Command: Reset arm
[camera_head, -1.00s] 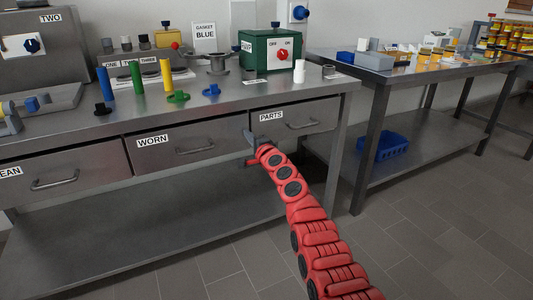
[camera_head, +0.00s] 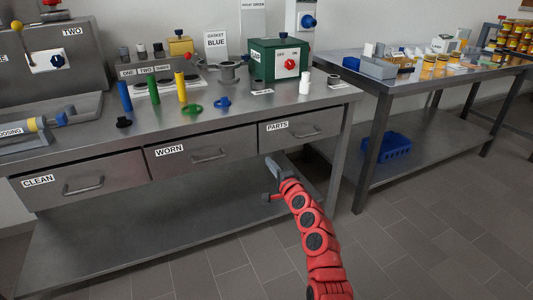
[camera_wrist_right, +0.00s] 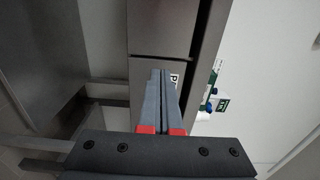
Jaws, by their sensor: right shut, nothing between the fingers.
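My right arm is red and comes up from the bottom of the head view. My right gripper (camera_head: 271,166) is grey, shut and empty. It appears in front of the bench, just below the PARTS drawer (camera_head: 300,128). In the right wrist view its two long fingers (camera_wrist_right: 160,100) lie together, pointing toward the drawer front, with part of the PARTS label (camera_wrist_right: 174,78) beside them. I cannot tell whether the fingertips touch the drawer. My left gripper is in neither view.
The steel bench (camera_head: 140,128) has shut drawers marked CLEAN (camera_head: 85,182), WORN (camera_head: 205,150) and PARTS. Coloured posts, gaskets and a green pump box (camera_head: 278,60) stand on top. A second table (camera_head: 440,75) is at right, with a blue crate (camera_head: 386,146) on its lower shelf. Floor in front is clear.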

